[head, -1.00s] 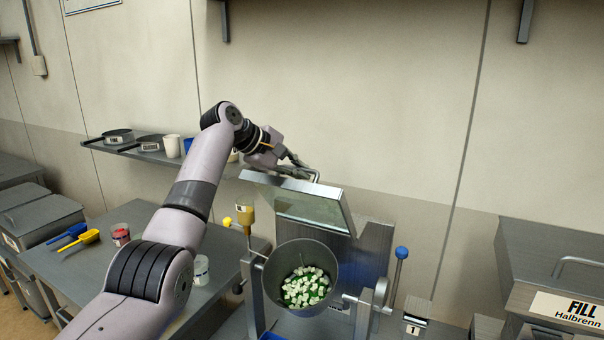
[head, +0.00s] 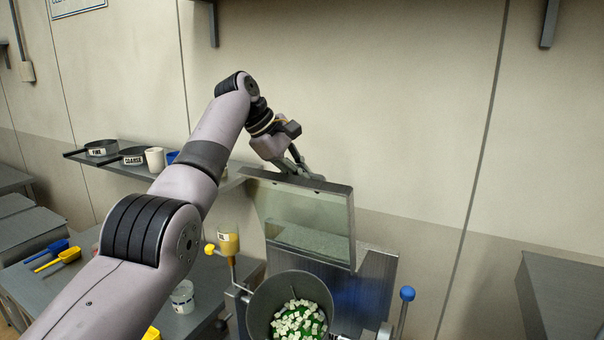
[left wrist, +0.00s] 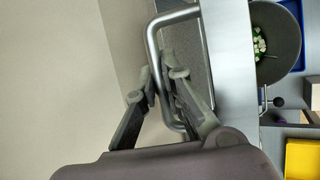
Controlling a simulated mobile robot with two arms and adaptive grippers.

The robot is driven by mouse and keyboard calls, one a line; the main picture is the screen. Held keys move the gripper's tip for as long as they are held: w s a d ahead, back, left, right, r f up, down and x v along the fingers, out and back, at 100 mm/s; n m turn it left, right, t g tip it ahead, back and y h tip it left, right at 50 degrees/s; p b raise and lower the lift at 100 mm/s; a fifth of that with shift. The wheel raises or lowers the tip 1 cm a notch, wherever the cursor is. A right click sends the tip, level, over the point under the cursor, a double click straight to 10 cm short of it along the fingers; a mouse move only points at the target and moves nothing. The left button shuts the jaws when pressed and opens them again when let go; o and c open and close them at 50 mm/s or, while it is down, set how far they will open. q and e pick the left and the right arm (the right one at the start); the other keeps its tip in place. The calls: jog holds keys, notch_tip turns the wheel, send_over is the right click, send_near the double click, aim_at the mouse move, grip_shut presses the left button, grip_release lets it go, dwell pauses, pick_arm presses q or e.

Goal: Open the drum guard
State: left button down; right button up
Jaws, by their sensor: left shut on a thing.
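The drum guard (head: 305,214) is a framed clear panel, raised and standing nearly upright behind the drum (head: 262,306). The drum is a grey open bowl holding white and green pieces. My left gripper (head: 312,176) is at the guard's top edge. In the left wrist view my left gripper (left wrist: 160,82) is shut on the guard's metal bar handle (left wrist: 152,45). The drum also shows there at the upper right (left wrist: 275,42). My right gripper is in neither view.
A lever with a blue knob (head: 407,293) stands right of the drum. A bottle of yellowish contents (head: 228,240) stands left of it. A wall shelf (head: 135,170) with pans and cups is behind my left arm. Scoops (head: 58,258) lie on the left table.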

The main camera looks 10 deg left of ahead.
pick_arm(q)
jog(key=c, duration=2)
grip_release()
jog(key=shift+f, duration=0.3)
jog(key=shift+o, duration=0.2)
jog(key=shift+w+d, duration=0.1)
jog(key=shift+w, duration=0.05)
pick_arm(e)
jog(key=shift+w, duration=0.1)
pick_arm(q)
jog(key=shift+r, duration=0.2)
jog(key=v, duration=1.1)
jog(key=shift+a+r, duration=0.2)
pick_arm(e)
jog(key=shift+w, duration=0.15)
pick_arm(q)
jog(key=shift+a, duration=0.1)
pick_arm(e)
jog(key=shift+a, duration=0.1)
